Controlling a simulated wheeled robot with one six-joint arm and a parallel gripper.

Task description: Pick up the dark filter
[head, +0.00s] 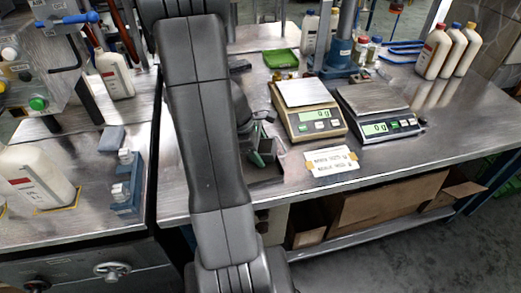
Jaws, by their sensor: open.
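My arm crosses the middle of the head view and hides part of the bench behind it. Its dark wrist and my gripper (257,147) show partly just right of the arm, low over a dark tray (268,174) on the bench. The gripper is open; its fingertips are hard to make out against the dark tray and small green parts there. I cannot make out the dark filter for certain; it may be hidden by the arm or blend into the dark shapes at the tray.
Two scales (310,122), (375,128) and a white label card (331,161) lie right of the tray. A green tray (281,58) sits behind. Bottles (434,52) stand at the back right. A blue block with small bottles (125,195) is on the left bench.

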